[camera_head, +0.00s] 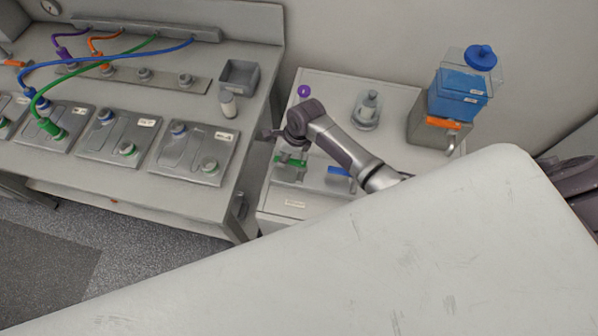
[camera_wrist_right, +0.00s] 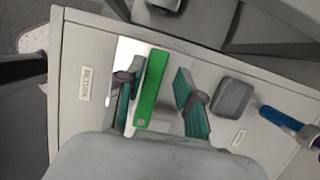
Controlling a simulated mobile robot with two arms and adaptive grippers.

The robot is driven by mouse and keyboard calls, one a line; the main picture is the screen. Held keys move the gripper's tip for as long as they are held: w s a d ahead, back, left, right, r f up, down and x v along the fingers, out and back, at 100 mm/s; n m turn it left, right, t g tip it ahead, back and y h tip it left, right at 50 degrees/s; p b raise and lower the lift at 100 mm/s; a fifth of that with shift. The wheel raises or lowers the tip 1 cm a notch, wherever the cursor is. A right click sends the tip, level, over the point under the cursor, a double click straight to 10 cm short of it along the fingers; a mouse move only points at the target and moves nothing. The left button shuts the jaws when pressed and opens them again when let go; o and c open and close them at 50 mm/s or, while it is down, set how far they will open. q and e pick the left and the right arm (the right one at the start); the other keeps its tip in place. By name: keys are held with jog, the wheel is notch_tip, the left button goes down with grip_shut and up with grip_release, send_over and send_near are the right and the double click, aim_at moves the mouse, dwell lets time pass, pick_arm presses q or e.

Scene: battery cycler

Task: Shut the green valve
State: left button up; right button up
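The green valve handle (camera_head: 297,162) is a flat bar at the left of the side bench, beside the blue valve handle (camera_head: 339,171). My right gripper (camera_head: 289,157) is down at the green handle. In the right wrist view the green handle (camera_wrist_right: 153,85) lies lengthwise between the two teal-padded fingers of my right gripper (camera_wrist_right: 160,95). The fingers are apart, with a clear gap on the right side of the handle. The left finger is close to it; I cannot tell whether they touch. The valve body is largely hidden. My left gripper is not in view.
The blue handle (camera_wrist_right: 281,118) lies to the right in the wrist view. A blue-filled tank (camera_head: 459,93) with an orange-handled tap stands at the back right of the bench. A glass vessel (camera_head: 368,108) stands behind my right arm. The cycler table (camera_head: 110,177) is at left.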

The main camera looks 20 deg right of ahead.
jog(key=shift+v, duration=2.85)
jog(key=shift+f, duration=0.1)
